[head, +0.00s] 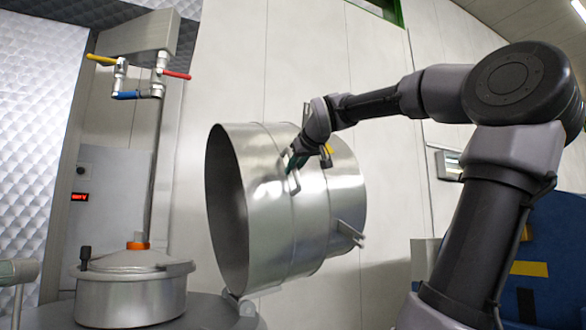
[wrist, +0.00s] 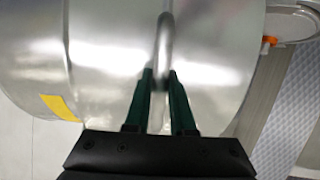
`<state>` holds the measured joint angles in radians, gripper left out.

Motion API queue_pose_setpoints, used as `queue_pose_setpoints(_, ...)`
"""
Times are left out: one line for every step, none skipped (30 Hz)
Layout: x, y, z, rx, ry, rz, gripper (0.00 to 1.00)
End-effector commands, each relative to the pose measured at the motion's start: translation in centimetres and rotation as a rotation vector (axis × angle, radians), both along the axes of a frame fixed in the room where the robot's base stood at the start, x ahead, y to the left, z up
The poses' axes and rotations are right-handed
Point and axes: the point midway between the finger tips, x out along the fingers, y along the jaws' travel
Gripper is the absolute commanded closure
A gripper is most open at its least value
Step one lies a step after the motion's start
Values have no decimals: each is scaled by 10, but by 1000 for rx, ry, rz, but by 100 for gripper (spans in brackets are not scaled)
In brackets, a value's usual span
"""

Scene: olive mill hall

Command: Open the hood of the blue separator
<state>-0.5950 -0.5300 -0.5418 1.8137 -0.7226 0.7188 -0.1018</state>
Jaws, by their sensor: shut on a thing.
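The hood (head: 265,215) is a large shiny steel drum, tipped onto its side with its dark open mouth facing left. Its lower edge meets a bracket on the grey rounded body (head: 190,312) below. My gripper (head: 296,162) is at the hood's upper side, shut on a bar handle (head: 292,182). In the wrist view, the green fingers of my gripper (wrist: 161,82) close around the handle (wrist: 165,42), with the curved hood surface (wrist: 110,50) behind. A blue body that would mark the separator is not clear beneath the hood.
A lidded steel pot (head: 130,290) stands left of the hood. Above it hang pipe valves (head: 140,78) with yellow, red and blue levers. A blue machine part (head: 555,260) is at the far right, behind my arm. The pale wall is behind.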

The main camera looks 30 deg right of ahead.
Motion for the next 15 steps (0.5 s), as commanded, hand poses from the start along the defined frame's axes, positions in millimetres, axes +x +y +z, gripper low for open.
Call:
queue_pose_setpoints(1, 1, -2, 0, 5, 1, 70)
queue_pose_setpoints(1, 2, -2, 0, 5, 1, 59)
queue_pose_setpoints(0, 1, -2, 1, 5, 1, 48)
queue_pose_setpoints(0, 1, -2, 1, 5, 1, 48)
queue_pose_setpoints(0, 1, -2, 1, 4, 1, 48)
queue_pose_setpoints(0, 1, -2, 1, 4, 1, 48)
queue_pose_setpoints(0, 1, -2, 1, 4, 0, 48)
queue_pose_setpoints(0, 1, -2, 1, 4, 0, 48)
queue_pose_setpoints(0, 1, -2, 1, 4, 0, 48)
queue_pose_setpoints(0, 1, -1, 1, 4, 0, 48)
queue_pose_setpoints(0, 1, -1, 0, 3, 0, 48)
queue_pose_setpoints(0, 1, -1, 0, 3, 0, 48)
queue_pose_setpoints(0, 1, -1, 0, 3, 0, 48)
queue_pose_setpoints(0, 1, -1, 0, 3, 0, 48)
queue_pose_setpoints(0, 1, -1, 1, 3, 1, 48)
